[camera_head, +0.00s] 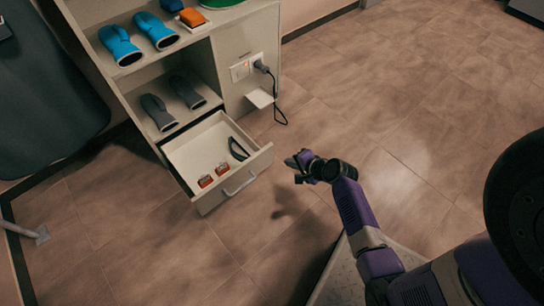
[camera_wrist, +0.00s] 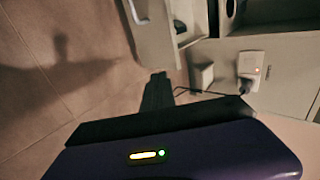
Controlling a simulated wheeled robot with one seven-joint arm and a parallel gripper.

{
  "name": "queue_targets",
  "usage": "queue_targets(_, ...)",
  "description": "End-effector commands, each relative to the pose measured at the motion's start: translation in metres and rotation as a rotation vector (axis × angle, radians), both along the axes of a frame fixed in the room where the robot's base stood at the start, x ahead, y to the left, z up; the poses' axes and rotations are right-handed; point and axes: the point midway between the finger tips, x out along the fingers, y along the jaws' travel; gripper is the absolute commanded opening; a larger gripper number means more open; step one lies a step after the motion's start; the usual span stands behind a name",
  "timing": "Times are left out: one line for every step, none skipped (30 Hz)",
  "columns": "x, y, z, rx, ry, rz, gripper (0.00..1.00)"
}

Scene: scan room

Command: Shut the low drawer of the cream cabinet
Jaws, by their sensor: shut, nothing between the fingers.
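The cream cabinet (camera_head: 236,42) stands at the upper left in the head view. Its low drawer (camera_head: 256,167) is pulled out, with a pale bar handle (camera_head: 240,185) on its front. Inside the drawer lie two small orange-red items (camera_head: 206,181) and a dark curved item (camera_head: 238,149). My gripper (camera_head: 296,162) is shut and empty, just to the right of the drawer front and apart from it in the head view. In the wrist view, the shut fingers (camera_wrist: 158,82) point toward the drawer (camera_wrist: 155,38), whose handle (camera_wrist: 136,10) shows at the top.
Blue gloves (camera_head: 138,40) lie on the upper shelf and grey gloves (camera_head: 173,101) on the shelf above the drawer. A socket with a plugged-in cord (camera_head: 276,95) is on the cabinet side. A dark drape (camera_head: 45,80) hangs at left. The tiled floor (camera_head: 400,90) at right is clear.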

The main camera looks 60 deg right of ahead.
Motion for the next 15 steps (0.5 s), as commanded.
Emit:
queue_targets(0.003,-0.001,-0.005,0.0,-0.001,-0.001,0.0)
queue_targets(0.006,-0.002,-0.007,0.0,-0.001,0.0,0.0)
queue_targets(0.01,-0.003,-0.012,0.0,-0.001,0.0,0.0)
queue_targets(0.013,-0.004,-0.015,-0.001,-0.002,0.001,0.0)
queue_targets(0.016,-0.005,-0.019,-0.003,-0.001,0.001,0.0)
queue_targets(0.021,-0.006,-0.025,-0.002,0.0,0.001,0.0)
queue_targets(0.026,-0.008,-0.029,-0.003,-0.001,0.001,0.0)
queue_targets(0.03,-0.009,-0.033,-0.004,-0.001,0.002,0.0)
queue_targets(0.036,-0.011,-0.039,-0.005,-0.001,0.001,0.0)
queue_targets(0.04,-0.012,-0.043,-0.004,-0.001,0.001,0.0)
queue_targets(0.044,-0.013,-0.047,-0.003,-0.001,0.001,0.0)
queue_targets(0.05,-0.015,-0.052,-0.004,-0.002,0.002,0.0)
queue_targets(0.054,-0.016,-0.056,-0.004,-0.001,0.002,0.0)
queue_targets(0.058,-0.017,-0.06,-0.006,-0.001,0.002,0.0)
queue_targets(0.063,-0.019,-0.065,-0.005,-0.001,0.002,0.0)
